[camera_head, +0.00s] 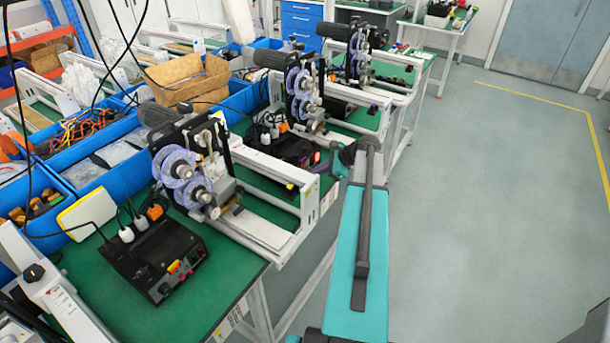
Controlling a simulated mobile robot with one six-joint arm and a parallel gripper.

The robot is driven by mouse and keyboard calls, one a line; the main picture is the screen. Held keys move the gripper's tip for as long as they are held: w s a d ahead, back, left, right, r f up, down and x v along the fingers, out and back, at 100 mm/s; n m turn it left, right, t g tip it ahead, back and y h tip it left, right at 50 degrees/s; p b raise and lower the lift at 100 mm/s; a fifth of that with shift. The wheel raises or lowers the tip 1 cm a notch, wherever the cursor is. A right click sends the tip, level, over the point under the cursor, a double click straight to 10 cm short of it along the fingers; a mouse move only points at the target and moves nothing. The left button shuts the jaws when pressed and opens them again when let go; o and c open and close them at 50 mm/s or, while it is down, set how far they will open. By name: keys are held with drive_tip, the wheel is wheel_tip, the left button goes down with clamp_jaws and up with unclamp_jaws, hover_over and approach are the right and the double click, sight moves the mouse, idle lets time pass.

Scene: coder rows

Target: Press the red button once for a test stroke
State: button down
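A black control box (155,258) sits on the near green bench top (115,290), at lower left. Small red and yellow controls (182,268) are on its right side, and a small red spot (164,288) shows on its front. I cannot tell for sure which of these is the red button. My teal and dark arm reaches up the right of the bench. My gripper (325,168) is at its far end, beyond the white machine frame, apart from the control box. It is small and partly hidden, so its opening cannot be read.
A coder machine with clear reels (178,167) stands behind the box, with a white frame (260,228) to its right. White and orange plugs with cables (126,234) stand at the box's back edge. Blue bins (115,180) line the left. Grey floor (480,200) at right is clear.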

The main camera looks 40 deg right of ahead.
drive_tip(key=shift+s, duration=0.1)
drive_tip(key=shift+s+d+p, duration=0.2)
drive_tip(key=shift+s+p, duration=0.05)
drive_tip(key=shift+s, duration=1.25)
drive_tip(key=shift+s+d+p, duration=0.2)
drive_tip(key=shift+s, duration=1.25)
